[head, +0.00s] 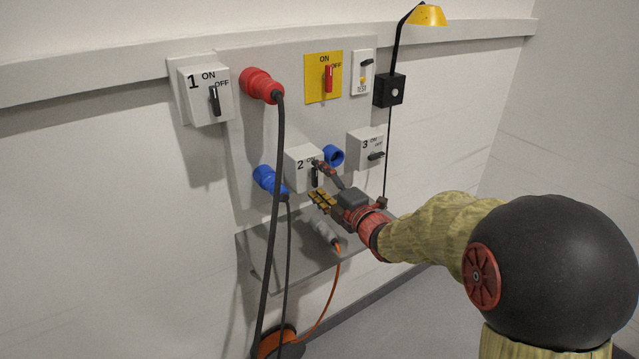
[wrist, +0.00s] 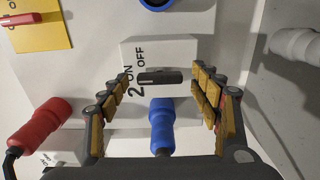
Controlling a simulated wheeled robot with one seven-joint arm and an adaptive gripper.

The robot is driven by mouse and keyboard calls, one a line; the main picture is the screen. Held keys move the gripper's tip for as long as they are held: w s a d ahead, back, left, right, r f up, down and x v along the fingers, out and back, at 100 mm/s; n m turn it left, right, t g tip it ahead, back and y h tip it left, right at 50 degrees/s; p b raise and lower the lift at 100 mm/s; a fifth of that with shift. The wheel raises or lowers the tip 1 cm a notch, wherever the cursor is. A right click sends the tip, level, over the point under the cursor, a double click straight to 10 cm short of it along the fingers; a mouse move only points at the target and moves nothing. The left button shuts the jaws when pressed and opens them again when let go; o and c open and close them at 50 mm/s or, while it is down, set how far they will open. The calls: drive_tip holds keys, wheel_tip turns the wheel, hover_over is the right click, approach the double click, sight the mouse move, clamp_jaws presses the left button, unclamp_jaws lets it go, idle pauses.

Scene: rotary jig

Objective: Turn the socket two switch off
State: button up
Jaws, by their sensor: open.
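The socket two switch is a white box (head: 299,166) marked 2, ON and OFF, on the grey wall panel. Its dark handle (head: 314,176) stands upright in the head view, in line with the ON mark. In the wrist view the label is turned sideways and the handle (wrist: 160,77) lies level across the box (wrist: 175,50). My gripper (head: 317,180) is open in front of this switch. In the wrist view its two fingers (wrist: 160,82) stand to the left and right of the handle, with gaps on both sides. I see no contact.
A blue plug (head: 266,179) sits left of switch two, and a blue socket (head: 334,156) is at its right. Switch one (head: 206,93), switch three (head: 363,148) and the yellow main switch (head: 315,82) surround it. Cables hang at left. A shelf (head: 285,262) juts out below.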

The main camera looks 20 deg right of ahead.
drive_tip(key=shift+c, duration=0.2)
drive_tip(key=c, duration=1.1)
